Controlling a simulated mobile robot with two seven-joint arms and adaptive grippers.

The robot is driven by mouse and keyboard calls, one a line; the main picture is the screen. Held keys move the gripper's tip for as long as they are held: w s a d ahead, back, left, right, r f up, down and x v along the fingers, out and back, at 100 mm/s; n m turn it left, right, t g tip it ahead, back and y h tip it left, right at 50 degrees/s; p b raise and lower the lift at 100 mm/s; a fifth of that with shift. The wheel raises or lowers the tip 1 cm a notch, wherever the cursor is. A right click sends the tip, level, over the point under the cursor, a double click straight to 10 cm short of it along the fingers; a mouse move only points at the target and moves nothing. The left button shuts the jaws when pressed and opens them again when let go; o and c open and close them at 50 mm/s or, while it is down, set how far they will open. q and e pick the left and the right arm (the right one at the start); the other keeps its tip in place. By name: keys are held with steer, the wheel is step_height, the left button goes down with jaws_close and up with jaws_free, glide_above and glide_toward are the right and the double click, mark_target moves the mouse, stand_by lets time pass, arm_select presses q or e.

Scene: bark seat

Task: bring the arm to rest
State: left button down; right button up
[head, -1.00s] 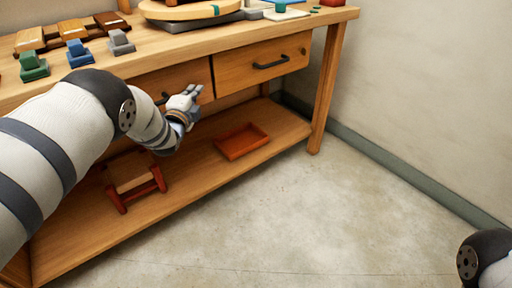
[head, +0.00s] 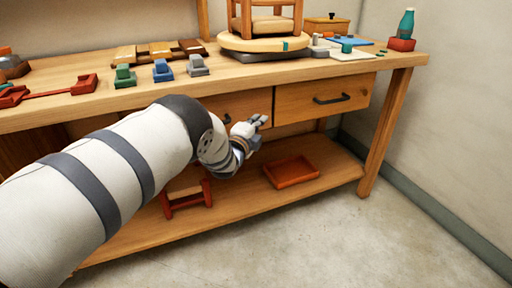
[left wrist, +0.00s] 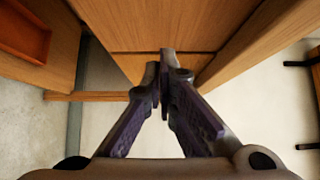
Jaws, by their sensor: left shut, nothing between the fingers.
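My left gripper (head: 254,126) is in front of the workbench's left drawer (head: 238,104), below the bench top. In the left wrist view its two fingers (left wrist: 165,75) come together at the tips, with nothing held between them. The left arm comes in from the left and hides part of the bench and lower shelf. My right gripper is not in view.
The wooden workbench (head: 240,76) carries green, blue and grey blocks, a turntable (head: 262,42) with a small chair, and a teal bottle (head: 406,24). A red tray (head: 291,172) and a red stand (head: 186,199) are on the lower shelf. Floor at right is clear.

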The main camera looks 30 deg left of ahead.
arm_select(q)
steer(key=s+d+p, duration=0.2)
steer(key=s+p, duration=0.1)
steer(key=s, duration=0.7)
steer(key=s+d+f+n+g+p, duration=0.2)
steer(key=s+f+n+g, duration=0.45)
steer(key=s, duration=0.65)
steer(key=s+d+f+n+g+p, duration=0.2)
steer(key=s+f+n+g+p, duration=0.15)
steer(key=s+f, duration=0.8)
steer(key=s+d+r+n+g+p, duration=0.1)
steer(key=s+d+r+n+g, duration=0.1)
steer(key=s, duration=0.9)
steer(key=s+d+r+n+g+h, duration=0.1)
steer(key=s+d+r+n+g, duration=0.1)
steer(key=s, duration=0.9)
steer(key=s+d+r+n+g+h+p, duration=0.1)
steer(key=s+d+r+n+g, duration=0.2)
steer(key=s+g, duration=0.3)
steer(key=s, duration=0.5)
steer(key=shift+d+r+p, duration=0.15)
steer(key=shift+r+p, duration=0.05)
steer(key=shift+p, duration=0.15)
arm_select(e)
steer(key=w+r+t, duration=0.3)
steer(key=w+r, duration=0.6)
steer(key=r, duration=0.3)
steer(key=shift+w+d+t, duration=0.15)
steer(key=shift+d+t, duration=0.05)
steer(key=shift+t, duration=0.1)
